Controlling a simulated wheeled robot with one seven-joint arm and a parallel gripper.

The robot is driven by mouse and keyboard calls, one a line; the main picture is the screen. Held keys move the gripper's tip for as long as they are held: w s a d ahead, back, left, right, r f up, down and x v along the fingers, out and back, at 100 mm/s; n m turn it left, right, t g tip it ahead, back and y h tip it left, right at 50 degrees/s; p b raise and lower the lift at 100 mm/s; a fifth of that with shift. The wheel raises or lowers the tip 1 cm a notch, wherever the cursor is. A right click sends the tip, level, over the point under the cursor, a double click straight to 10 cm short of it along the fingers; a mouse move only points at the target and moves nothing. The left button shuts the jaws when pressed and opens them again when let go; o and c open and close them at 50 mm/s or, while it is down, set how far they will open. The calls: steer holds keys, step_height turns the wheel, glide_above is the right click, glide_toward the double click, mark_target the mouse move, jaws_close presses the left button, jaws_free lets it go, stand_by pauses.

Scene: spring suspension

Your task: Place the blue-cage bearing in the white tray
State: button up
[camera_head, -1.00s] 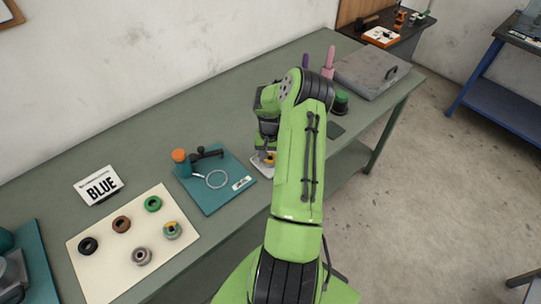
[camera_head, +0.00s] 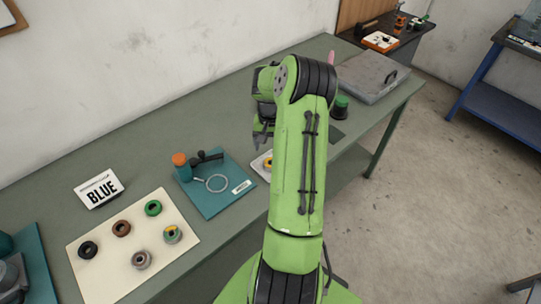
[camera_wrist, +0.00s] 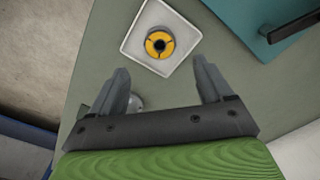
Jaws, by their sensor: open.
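The white tray (camera_wrist: 134,46) is a small square dish, and a yellow-orange bearing (camera_wrist: 159,43) with a dark centre lies flat inside it. No blue shows on this bearing. In the head view, the tray (camera_head: 257,166) and bearing (camera_head: 267,163) are partly hidden behind my arm. My gripper (camera_wrist: 160,67) is open and empty, with its fingers apart and the tray ahead of them in the wrist view. In the head view, my gripper (camera_head: 263,132) is raised above the table, clear of the tray.
A cream mat (camera_head: 105,255) holds several bearings of different colours. A "BLUE" sign (camera_head: 99,189) stands behind it. A teal board (camera_head: 212,205) with a ring and an orange-topped item lies left of the tray. A grey case (camera_head: 369,75) sits at the far end.

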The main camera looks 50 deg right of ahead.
steer(key=w+a+r+n+t+h, duration=0.15)
steer(key=a+r+n, duration=0.35)
steer(key=a+r, duration=1.3)
steer(key=s+a+r+n+t, duration=0.2)
steer(key=s+a+n, duration=0.1)
steer(key=s+a, duration=0.4)
steer(key=s+a+r+n+t+y, duration=0.1)
steer(key=s+a+r+n+t, duration=0.1)
steer(key=s+a, duration=0.5)
steer(key=a+r+n, duration=0.1)
steer(key=a, duration=0.1)
steer(key=shift+a+n, duration=0.3)
steer(key=shift+a, duration=0.1)
steer(key=shift+r+y, duration=0.1)
steer(key=shift+y, duration=0.15)
